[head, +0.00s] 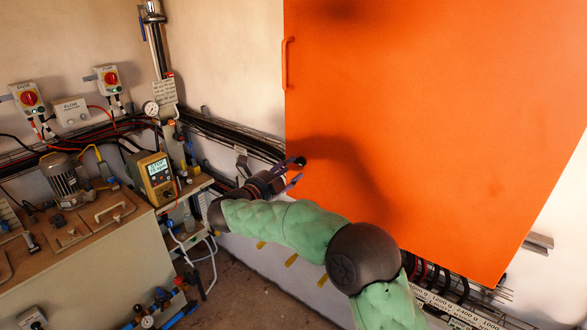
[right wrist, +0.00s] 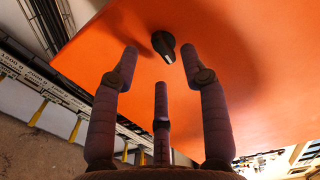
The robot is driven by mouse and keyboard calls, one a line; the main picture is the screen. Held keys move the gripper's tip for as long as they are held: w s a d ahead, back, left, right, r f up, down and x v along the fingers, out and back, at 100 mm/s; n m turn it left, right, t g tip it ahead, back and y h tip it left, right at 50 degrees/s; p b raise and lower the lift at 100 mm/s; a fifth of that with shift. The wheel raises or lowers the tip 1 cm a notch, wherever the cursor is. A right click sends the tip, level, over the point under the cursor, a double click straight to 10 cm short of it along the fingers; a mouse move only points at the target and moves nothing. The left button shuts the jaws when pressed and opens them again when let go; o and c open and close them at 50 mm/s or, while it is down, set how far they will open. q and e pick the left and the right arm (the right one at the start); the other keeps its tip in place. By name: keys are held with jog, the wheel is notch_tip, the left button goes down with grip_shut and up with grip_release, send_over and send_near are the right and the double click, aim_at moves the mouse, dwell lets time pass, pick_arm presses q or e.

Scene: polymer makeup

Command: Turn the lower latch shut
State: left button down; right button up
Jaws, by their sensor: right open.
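The lower latch (right wrist: 163,45) is a small black knob with a pointed end on the orange cabinet door (head: 440,120). In the right wrist view it lies just beyond and between my fingertips, with no finger seen touching it. My right gripper (right wrist: 160,68) is open and empty, its fingers spread and pointing at the door. In the head view the right gripper (head: 293,174) is at the door's lower left edge, where the latch is hard to tell from the dark fingertips. My left gripper is not in view.
An orange handle (head: 287,64) is on the door's upper left edge. Cables (head: 235,135) run along the wall left of the cabinet. A bench (head: 100,215) with a motor (head: 62,178) and a yellow meter (head: 155,176) stands at left. Labelled cables pass below the cabinet.

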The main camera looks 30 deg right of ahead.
aim_at(300, 162)
jog(key=shift+x, duration=1.4)
grip_shut()
